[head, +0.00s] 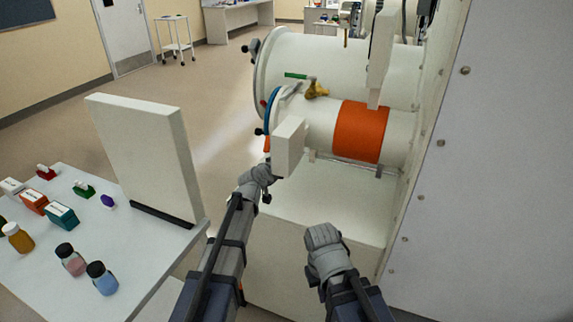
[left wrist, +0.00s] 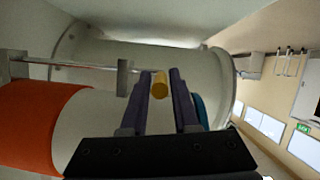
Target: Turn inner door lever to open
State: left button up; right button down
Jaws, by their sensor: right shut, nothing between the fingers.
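The small white transfer cylinder (head: 320,122) with an orange band (head: 361,131) runs into the glovebox wall, its blue ring (head: 272,108) at the left end. A brass-coloured fitting (head: 316,90) and a green-tipped handle (head: 295,76) show above it. In the left wrist view, my left gripper (left wrist: 162,78) has its dark fingers on either side of a yellow cylindrical piece (left wrist: 161,86); whether they grip it is unclear. The left fingers are hidden in the head view. My right gripper (head: 322,238) is shut and empty, low in front of the cylinder. I cannot identify an inner door lever with certainty.
A larger white cylinder (head: 340,65) lies behind the small one. The bolted glovebox panel (head: 480,170) closes off the right side. At left, a table (head: 140,245) carries an upright white panel (head: 145,155), bottles and small boxes. Open floor (head: 215,110) lies beyond.

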pick_arm(q)
jog(key=o, duration=0.3)
jog(key=shift+s+a+r, duration=0.1)
jog(key=shift+s+r, duration=0.05)
jog(key=shift+s, duration=0.15)
jog(key=p+v, duration=0.1)
jog(key=v, duration=0.1)
jog(key=shift+s+r, duration=0.2)
jog(key=shift+s, duration=0.15)
jog(key=s+a, duration=0.4)
jog(key=s, duration=0.7)
jog(key=shift+a+f, duration=0.2)
jog(key=shift+a, duration=0.05)
jog(key=shift+w, duration=0.1)
